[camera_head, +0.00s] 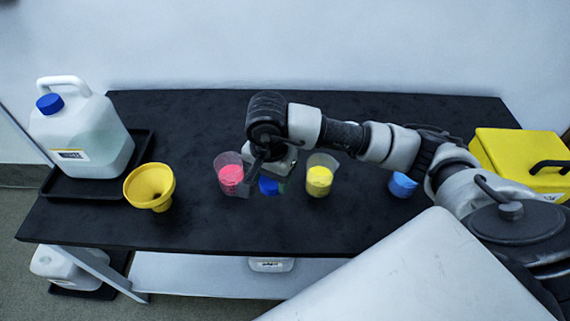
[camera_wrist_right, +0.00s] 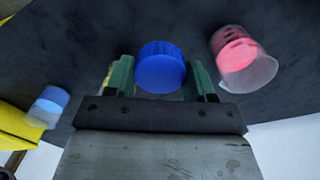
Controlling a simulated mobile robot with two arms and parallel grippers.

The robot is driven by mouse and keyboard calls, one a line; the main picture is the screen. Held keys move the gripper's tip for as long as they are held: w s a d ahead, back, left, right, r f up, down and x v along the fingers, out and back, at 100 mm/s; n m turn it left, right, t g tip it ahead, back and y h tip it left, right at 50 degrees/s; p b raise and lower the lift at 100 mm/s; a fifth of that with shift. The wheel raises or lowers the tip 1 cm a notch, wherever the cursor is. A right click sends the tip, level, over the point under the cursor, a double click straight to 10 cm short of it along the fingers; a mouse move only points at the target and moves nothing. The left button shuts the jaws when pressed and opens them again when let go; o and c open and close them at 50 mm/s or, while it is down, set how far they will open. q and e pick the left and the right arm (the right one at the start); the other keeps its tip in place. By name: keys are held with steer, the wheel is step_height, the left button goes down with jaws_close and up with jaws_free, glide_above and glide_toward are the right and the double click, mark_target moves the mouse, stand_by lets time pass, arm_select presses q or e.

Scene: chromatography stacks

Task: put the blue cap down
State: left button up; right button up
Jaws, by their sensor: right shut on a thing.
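The blue cap (camera_wrist_right: 160,66), round with a ridged side, sits between the two green fingers of my right gripper (camera_wrist_right: 160,80) in the right wrist view. The gripper is shut on it. In the head view the cap (camera_head: 268,186) shows below my right wrist, low over or at the black bench top (camera_head: 330,225); I cannot tell whether it touches. It is between the pink beaker (camera_head: 230,175) and the yellow beaker (camera_head: 319,177). My left gripper is not in view.
A white jug (camera_head: 95,135) with its own blue cap stands on a black tray (camera_head: 92,188) at left, beside a yellow funnel (camera_head: 150,187). A blue beaker (camera_head: 402,185) and a yellow box (camera_head: 515,155) are at right. The bench front is clear.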

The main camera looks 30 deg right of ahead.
steer(key=w+d+f, duration=0.2)
steer(key=w, duration=0.1)
steer(key=w+d+f, duration=0.1)
steer(key=shift+w+d+f+p, duration=0.25)
steer(key=shift+w+d+p, duration=0.05)
steer(key=shift+w, duration=0.05)
steer(key=shift+w+d+f, duration=0.3)
steer(key=shift+w+f, duration=0.1)
steer(key=shift+w, duration=0.2)
steer(key=shift+w+d+f, duration=0.25)
steer(key=shift+w+f, duration=0.15)
steer(key=shift+w, duration=0.15)
steer(key=shift+w+d+f, duration=0.2)
steer(key=shift+w+f, duration=0.05)
steer(key=shift+f, duration=0.5)
step_height(320, 180, down, 2)
steer(key=shift+f+p, duration=0.25)
steer(key=shift+p, duration=0.15)
steer(key=shift+f, duration=0.25)
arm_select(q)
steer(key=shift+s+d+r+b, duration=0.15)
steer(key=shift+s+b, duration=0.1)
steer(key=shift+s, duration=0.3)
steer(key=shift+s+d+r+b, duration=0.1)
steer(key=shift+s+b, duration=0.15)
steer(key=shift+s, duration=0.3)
arm_select(e)
steer(key=shift+f, duration=0.45)
